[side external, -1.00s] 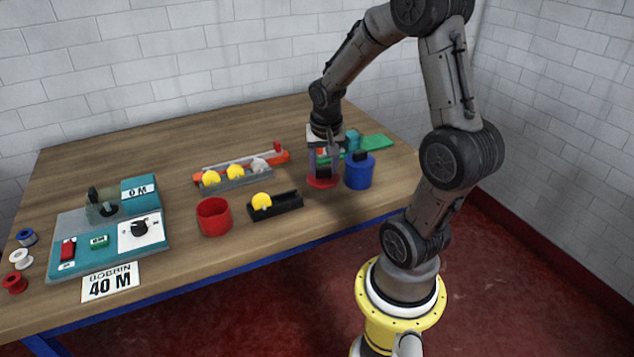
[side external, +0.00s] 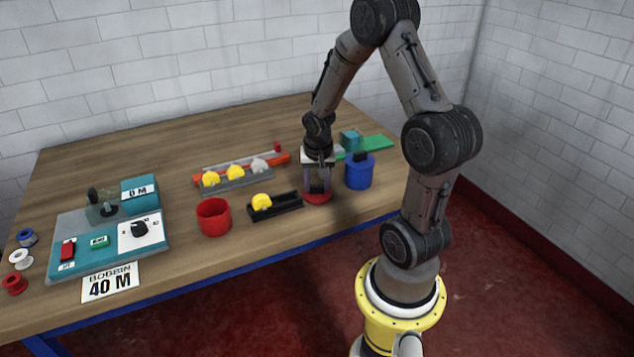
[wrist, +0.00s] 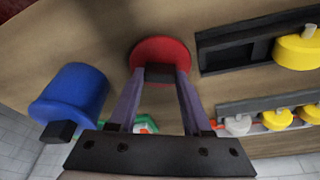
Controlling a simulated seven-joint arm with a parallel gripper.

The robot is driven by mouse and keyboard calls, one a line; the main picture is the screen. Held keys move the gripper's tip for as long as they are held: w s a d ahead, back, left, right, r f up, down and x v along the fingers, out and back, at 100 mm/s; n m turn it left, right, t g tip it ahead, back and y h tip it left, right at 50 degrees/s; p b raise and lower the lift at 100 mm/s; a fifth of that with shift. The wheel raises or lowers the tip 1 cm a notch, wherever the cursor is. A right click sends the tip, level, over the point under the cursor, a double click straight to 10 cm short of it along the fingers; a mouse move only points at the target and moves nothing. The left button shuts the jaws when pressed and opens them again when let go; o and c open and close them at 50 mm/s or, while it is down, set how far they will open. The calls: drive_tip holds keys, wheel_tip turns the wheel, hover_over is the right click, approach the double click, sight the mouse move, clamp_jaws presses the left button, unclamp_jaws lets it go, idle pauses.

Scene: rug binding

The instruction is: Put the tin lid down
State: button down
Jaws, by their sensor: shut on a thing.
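The tin lid is a red disc with a dark block-shaped knob (side external: 317,198). My gripper (side external: 317,187) is shut on the knob, with the lid at or just above the table top in front of the blue tin; I cannot tell if it touches. In the wrist view the red lid (wrist: 161,52) shows beyond my fingertips (wrist: 160,75). An open red tin (side external: 214,217) stands to the left, beyond the black tray. The blue tin (side external: 360,172), with its lid and dark knob on, stands just right of my gripper; it also shows in the wrist view (wrist: 75,93).
A black tray (side external: 288,204) with a yellow wheel lies left of my gripper. A grey rack (side external: 240,181) with yellow and pale wheels is behind it. A teal machine (side external: 95,250), spools and a "BOBBIN 40 M" card (side external: 110,281) are at left. A green mat (side external: 377,142) lies behind the blue tin.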

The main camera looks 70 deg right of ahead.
sight(318, 200)
drive_tip(key=shift+f, duration=0.15)
drive_tip(key=shift+c, duration=1.7)
unclamp_jaws()
drive_tip(key=v, duration=1.1)
drive_tip(key=a+r+n+t, duration=0.2)
drive_tip(key=a+r+n, duration=0.4)
drive_tip(key=a, duration=0.4)
drive_tip(key=s+a+r+n+t+y, duration=0.1)
drive_tip(key=s+a+r+n, duration=0.1)
drive_tip(key=a, duration=0.4)
drive_tip(key=s+a+r+n+t+y, duration=0.1)
drive_tip(key=s+a+r+n+y, duration=0.1)
drive_tip(key=s+a+n, duration=0.3)
drive_tip(key=shift+s+a, duration=0.6)
drive_tip(key=shift+a, duration=0.2)
